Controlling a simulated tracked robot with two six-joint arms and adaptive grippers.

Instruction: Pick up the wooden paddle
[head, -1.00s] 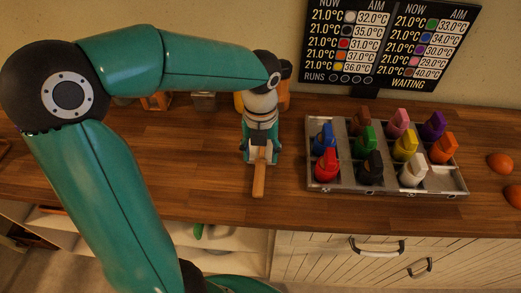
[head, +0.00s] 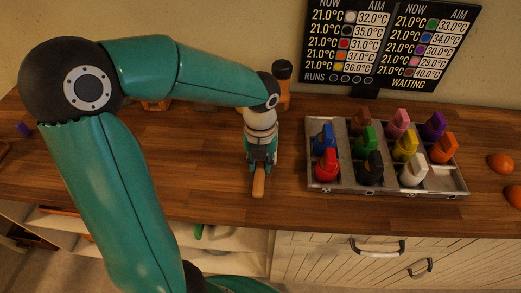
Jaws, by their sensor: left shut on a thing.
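The wooden paddle (head: 259,181) is on the wooden counter in the middle of the head view, its light brown handle pointing toward the counter's front edge. My left gripper (head: 260,162) reaches down over it from above and is shut on it. The gripper hides the rest of the paddle. I cannot tell whether the paddle touches the counter. My right gripper is not in view.
A metal tray (head: 390,190) with several coloured knob-like pieces stands to the right of the gripper. A sign board (head: 385,45) stands behind it. Orange round things (head: 499,163) lie at the far right. Counter between gripper and tray is clear.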

